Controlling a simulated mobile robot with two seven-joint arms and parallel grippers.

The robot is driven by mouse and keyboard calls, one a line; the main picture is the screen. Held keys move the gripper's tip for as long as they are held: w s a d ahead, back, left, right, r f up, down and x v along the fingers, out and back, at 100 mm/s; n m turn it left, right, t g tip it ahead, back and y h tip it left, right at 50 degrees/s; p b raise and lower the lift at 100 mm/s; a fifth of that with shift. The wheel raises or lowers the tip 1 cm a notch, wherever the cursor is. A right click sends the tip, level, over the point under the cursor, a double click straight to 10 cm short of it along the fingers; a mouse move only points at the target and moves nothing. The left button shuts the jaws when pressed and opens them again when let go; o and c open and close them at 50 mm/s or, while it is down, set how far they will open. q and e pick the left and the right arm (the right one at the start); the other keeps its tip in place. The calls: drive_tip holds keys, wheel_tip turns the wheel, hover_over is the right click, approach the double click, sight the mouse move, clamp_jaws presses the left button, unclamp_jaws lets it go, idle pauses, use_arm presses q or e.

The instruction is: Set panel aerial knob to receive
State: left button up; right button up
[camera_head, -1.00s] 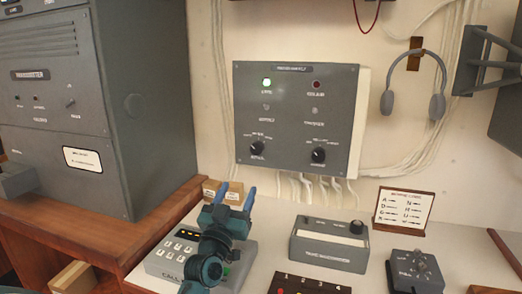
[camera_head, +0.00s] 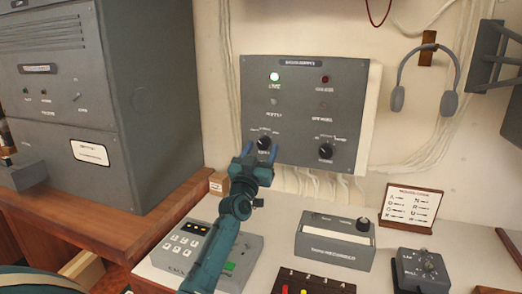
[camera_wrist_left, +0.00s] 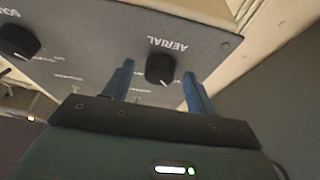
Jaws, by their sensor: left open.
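The grey wall panel (camera_head: 300,112) carries two black knobs. The aerial knob (camera_head: 264,143) is the left one in the head view, and it also shows in the left wrist view (camera_wrist_left: 160,68) under the upside-down word AERIAL. My left gripper (camera_head: 261,153) is at the panel's lower left, just in front of this knob. In the wrist view its two blue fingers (camera_wrist_left: 158,76) are open, one on each side of the knob, with gaps visible. The knob's setting is too small to read. My right gripper is not in view.
The other panel knob (camera_head: 325,150) is to the right. Below are a keypad box (camera_head: 212,246), a grey box (camera_head: 335,240) with a knob, and a small control box (camera_head: 421,270). A grey cabinet (camera_head: 95,100) stands at left; headphones (camera_head: 428,75) hang at right.

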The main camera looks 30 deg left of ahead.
use_arm(q)
drive_tip(key=shift+w, duration=0.15)
drive_tip(key=shift+c, duration=0.3)
drive_tip(key=c, duration=0.9)
drive_tip(key=shift+c, duration=0.2)
